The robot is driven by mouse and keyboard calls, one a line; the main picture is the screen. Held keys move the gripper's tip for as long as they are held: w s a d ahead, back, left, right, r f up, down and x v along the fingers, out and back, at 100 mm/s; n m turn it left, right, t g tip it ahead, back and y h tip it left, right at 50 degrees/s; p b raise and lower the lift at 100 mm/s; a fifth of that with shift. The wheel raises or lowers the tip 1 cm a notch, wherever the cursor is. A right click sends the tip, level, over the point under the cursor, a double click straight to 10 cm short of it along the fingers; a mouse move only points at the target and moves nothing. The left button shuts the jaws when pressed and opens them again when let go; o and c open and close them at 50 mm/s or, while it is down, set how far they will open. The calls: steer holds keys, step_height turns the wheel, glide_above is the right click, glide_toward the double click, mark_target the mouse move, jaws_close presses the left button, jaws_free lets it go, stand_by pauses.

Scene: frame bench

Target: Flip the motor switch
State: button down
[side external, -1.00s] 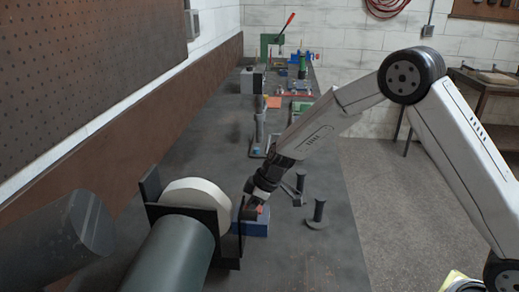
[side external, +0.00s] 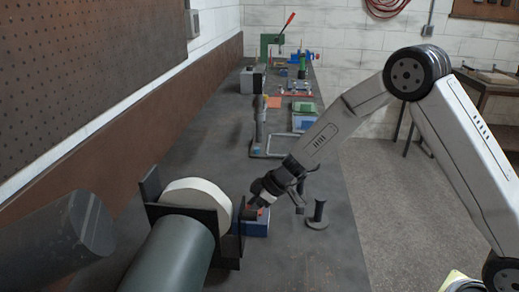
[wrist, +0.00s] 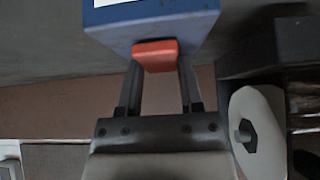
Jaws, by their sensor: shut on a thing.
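The blue switch box (side external: 257,229) sits on the bench beside the white grinding wheel (side external: 197,188). In the wrist view the blue box (wrist: 160,30) fills the top, with a white label edge above its red switch (wrist: 155,50). My gripper (wrist: 158,72) has one finger on each side of the red switch and is shut on it. In the side view my gripper (side external: 253,204) reaches down to the box from the upper right, tilted. It partly hides the switch there, and the switch's exact position is hard to tell.
A dark motor cylinder (side external: 172,255) and a black guard stand close left of the box. A small dark post on a round base (side external: 318,215) stands to the right. A grey stand (side external: 260,135) and several tools lie farther back. The bench between is mostly bare.

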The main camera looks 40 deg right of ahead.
steer(key=shift+s+t+y, duration=0.15)
steer(key=shift+t+y, duration=0.25)
stand_by(0.4)
steer(key=shift+c, duration=1.2)
jaws_free()
steer(key=shift+d+r, duration=0.1)
steer(key=shift+d, duration=0.05)
steer(key=shift+s+d+r, duration=0.25)
steer(key=shift+d+r, duration=0.05)
steer(key=shift+r, duration=0.1)
steer(key=v, duration=0.6)
steer(key=shift+s, duration=0.15)
steer(key=shift+s+r, duration=0.1)
